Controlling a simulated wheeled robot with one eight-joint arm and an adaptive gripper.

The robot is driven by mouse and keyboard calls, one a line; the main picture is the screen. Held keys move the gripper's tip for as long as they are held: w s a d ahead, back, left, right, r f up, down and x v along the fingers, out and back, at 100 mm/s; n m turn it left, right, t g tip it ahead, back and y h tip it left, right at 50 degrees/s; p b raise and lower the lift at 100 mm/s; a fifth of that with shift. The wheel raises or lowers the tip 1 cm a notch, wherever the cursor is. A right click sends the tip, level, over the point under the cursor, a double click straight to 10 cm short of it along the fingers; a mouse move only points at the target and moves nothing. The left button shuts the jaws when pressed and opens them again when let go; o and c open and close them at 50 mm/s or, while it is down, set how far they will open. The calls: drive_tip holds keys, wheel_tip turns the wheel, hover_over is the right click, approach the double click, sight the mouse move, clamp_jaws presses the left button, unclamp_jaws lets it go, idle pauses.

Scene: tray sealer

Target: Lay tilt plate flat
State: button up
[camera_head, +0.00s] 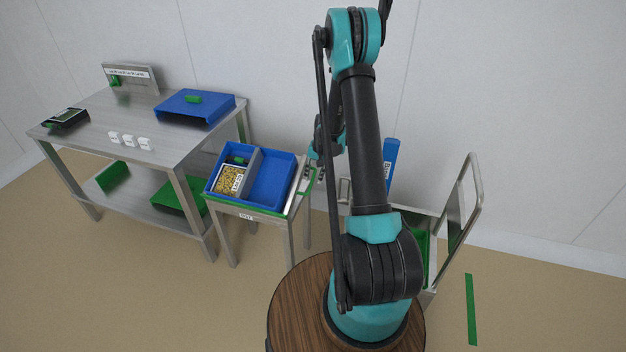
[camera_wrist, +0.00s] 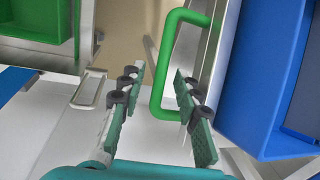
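A steel plate (camera_wrist: 205,75) with a green bar handle (camera_wrist: 158,80) on its side runs along the blue bin in the wrist view; I take it to be the tilt plate. In the head view its stand (camera_head: 247,210) carries the blue bin (camera_head: 272,180), which looks tipped toward the front. My gripper (camera_wrist: 159,86) is open, its two fingers on either side of the handle's long bar. A gap shows on both sides of the bar. In the head view my gripper (camera_head: 315,172) is at the stand's right edge, partly hidden by my arm.
The bin has a divider and holds a labelled pack (camera_head: 230,179). A steel table (camera_head: 100,120) with an upturned blue bin (camera_head: 195,106) stands left. A cart (camera_head: 455,215) with a tall rail stands right, partly behind my arm. The wall is close behind.

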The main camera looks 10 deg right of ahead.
drive_tip(key=shift+a+f, duration=0.15)
drive_tip(key=shift+f, duration=0.75)
clamp_jaws()
